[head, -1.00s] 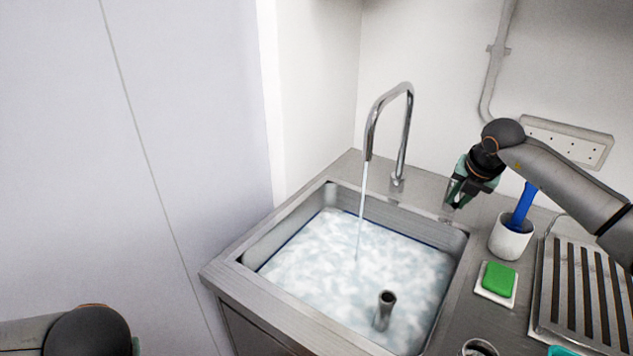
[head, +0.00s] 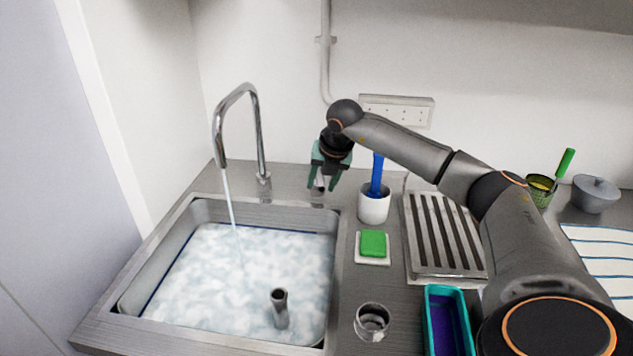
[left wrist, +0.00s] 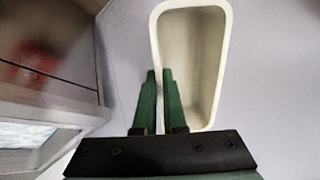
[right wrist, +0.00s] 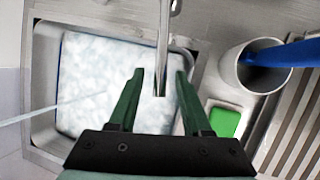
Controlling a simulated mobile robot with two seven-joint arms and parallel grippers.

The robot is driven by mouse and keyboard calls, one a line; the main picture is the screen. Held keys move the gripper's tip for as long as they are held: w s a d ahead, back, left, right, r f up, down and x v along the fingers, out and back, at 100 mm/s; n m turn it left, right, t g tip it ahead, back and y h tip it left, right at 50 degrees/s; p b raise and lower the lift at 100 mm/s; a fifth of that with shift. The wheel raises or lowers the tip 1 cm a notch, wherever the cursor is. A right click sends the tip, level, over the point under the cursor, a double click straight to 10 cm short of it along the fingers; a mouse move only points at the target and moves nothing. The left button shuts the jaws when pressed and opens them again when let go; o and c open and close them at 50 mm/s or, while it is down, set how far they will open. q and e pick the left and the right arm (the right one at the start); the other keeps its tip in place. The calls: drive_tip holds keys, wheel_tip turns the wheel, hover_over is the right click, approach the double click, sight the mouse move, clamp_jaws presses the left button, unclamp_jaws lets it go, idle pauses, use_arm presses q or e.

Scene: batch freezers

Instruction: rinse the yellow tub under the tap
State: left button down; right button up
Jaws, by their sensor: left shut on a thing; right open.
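A pale yellow tub (left wrist: 190,55) shows in the left wrist view, its open inside facing the camera. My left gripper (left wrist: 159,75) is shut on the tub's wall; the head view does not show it. The tap (head: 258,130) stands behind the sink (head: 270,214), and a thin stream of water (head: 229,200) runs from its spout into the sink. My right gripper (head: 325,186) is open behind the sink, right of the tap. In the right wrist view a metal bar (right wrist: 163,50) lies between its open fingers (right wrist: 158,75); I cannot tell whether they touch.
The sink holds foamy water (head: 240,270) and an upright pipe (head: 280,308). Right of it are a green sponge (head: 373,243), a white cup (head: 374,209) with a blue-handled tool, a metal ring (head: 372,322), a slatted rack (head: 440,235) and a teal-rimmed container (head: 432,330).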

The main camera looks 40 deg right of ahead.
drive_tip(key=v, duration=1.2)
drive_tip(key=shift+b, duration=0.45)
drive_tip(key=shift+w, duration=0.1)
